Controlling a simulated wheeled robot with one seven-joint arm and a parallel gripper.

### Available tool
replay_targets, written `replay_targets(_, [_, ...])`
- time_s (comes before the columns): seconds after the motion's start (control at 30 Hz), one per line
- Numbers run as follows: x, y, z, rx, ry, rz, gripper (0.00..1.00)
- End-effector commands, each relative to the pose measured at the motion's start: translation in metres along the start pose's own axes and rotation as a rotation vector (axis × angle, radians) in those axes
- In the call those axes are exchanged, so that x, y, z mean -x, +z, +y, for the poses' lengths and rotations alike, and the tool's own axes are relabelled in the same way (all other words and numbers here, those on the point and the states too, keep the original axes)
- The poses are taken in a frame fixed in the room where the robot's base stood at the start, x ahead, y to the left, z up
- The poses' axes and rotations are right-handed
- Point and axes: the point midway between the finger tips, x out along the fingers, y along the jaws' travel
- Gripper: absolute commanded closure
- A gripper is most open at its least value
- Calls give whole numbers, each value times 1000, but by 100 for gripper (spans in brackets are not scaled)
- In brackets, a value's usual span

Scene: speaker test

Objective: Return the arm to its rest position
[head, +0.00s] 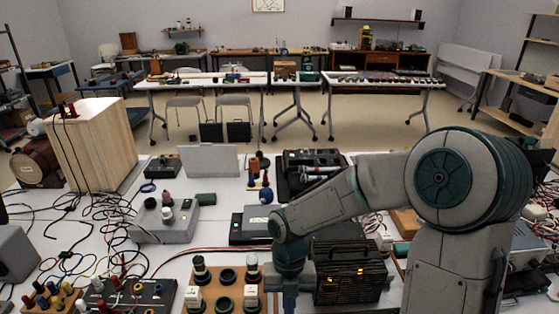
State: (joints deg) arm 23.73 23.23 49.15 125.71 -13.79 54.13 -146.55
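My arm comes in from the right, bends above the white table and reaches left to a wrist that points down. My gripper (289,298) is at the lower middle, at the bottom edge of the view. Its fingers cannot be made out, so I cannot tell if it is open or shut or holds something. In the picture it lies between a wooden block (224,277) with dark round sockets and a black ridged box (350,272) with lit orange lights. I cannot tell whether it touches either one.
A wooden speaker cabinet (93,150) stands at the left, with loose black cables (95,215) beside it. A grey box (165,222) with knobs, a dark device (250,226) and a black case (308,165) crowd the table. A bare table strip (222,213) shows between them.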

Motion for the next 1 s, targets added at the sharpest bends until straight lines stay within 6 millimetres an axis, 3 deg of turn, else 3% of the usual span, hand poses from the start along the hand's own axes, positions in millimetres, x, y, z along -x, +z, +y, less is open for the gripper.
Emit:
replay_targets(0.17, [8,-6,-15,-256,-39,-40,100])
replay_targets(0.53, [46,-34,-62,-1228,-9,-226,100])
replay_targets(0.77, [72,-58,-85,-1829,156,-311,100])
replay_targets(1.0, [95,-87,-104,-2430,439,-287,100])
